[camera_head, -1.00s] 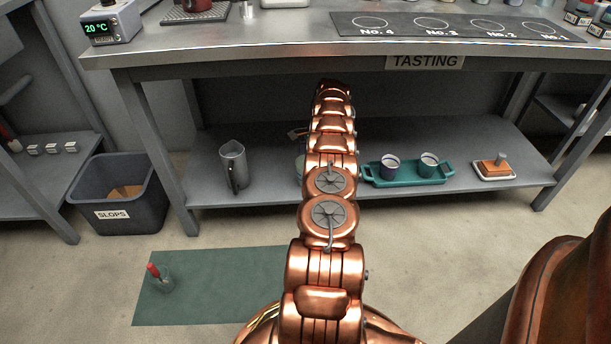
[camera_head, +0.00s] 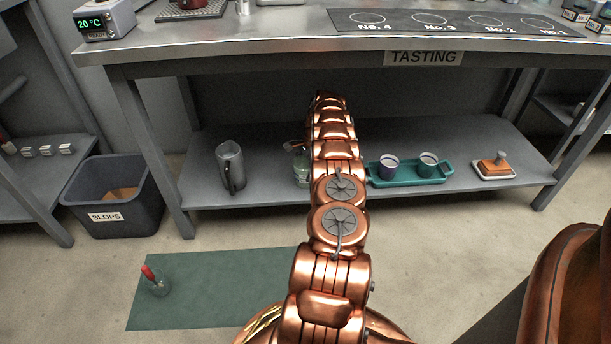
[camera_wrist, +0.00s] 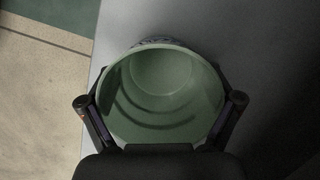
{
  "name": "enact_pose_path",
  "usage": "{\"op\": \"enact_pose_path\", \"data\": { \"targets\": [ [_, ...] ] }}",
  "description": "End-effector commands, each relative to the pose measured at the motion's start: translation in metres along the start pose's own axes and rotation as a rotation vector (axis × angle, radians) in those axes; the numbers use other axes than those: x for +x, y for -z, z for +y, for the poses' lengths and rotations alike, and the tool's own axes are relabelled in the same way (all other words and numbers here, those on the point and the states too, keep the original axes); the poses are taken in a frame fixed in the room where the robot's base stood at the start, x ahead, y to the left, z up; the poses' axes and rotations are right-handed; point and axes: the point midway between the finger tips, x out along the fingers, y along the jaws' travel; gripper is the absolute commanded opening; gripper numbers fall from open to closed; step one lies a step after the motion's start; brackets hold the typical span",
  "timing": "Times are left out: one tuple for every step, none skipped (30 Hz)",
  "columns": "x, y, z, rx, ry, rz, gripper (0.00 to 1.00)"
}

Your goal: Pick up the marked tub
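A pale green tub (camera_wrist: 160,75) fills the middle of the wrist view, seen from above into its open mouth. Its inside looks empty apart from curved shadows. Part of a dark printed marking shows on its outer wall beyond the far rim. My gripper (camera_wrist: 160,101) is spread around the tub, one dark finger on each side of the rim, with small gaps visible. In the head view the tub (camera_head: 301,170) is on the lower shelf, partly hidden behind my arm. My gripper is mostly hidden there.
The tasting table (camera_head: 270,40) overhangs. A slops bin (camera_head: 115,195) stands left.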

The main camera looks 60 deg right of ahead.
Motion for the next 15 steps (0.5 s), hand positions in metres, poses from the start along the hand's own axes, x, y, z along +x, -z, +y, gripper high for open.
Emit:
{"op": "enact_pose_path", "data": {
  "targets": [
    [0.0008, 0.0000, 0.0003, 0.000, -0.001, 0.000, 0.73],
    [0.0008, 0.0001, 0.0003, 0.000, -0.001, 0.000, 0.70],
    [0.0009, 0.0000, 0.0004, 0.000, -0.001, -0.001, 0.66],
    [0.0009, 0.0000, 0.0004, 0.000, -0.001, -0.001, 0.62],
    [0.0010, 0.0000, 0.0004, 0.000, -0.001, -0.001, 0.59],
    [0.0012, 0.0000, 0.0005, 0.000, -0.002, -0.001, 0.55],
    [0.0012, 0.0000, 0.0005, 0.000, -0.002, -0.001, 0.52],
    [0.0013, 0.0001, 0.0005, 0.000, -0.001, -0.001, 0.50],
    [0.0015, 0.0000, 0.0005, 0.000, -0.002, -0.001, 0.50],
    [0.0015, 0.0000, 0.0006, 0.000, -0.002, -0.001, 0.50],
    [0.0016, 0.0000, 0.0006, 0.000, -0.002, -0.001, 0.50],
    [0.0018, 0.0000, 0.0007, 0.000, -0.002, -0.001, 0.50],
    [0.0018, 0.0000, 0.0006, 0.000, -0.002, -0.001, 0.50],
    [0.0017, -0.0001, 0.0007, 0.000, -0.002, -0.001, 0.50],
    [0.0011, -0.0004, 0.0008, 0.000, -0.003, -0.001, 0.50]
  ]
}}
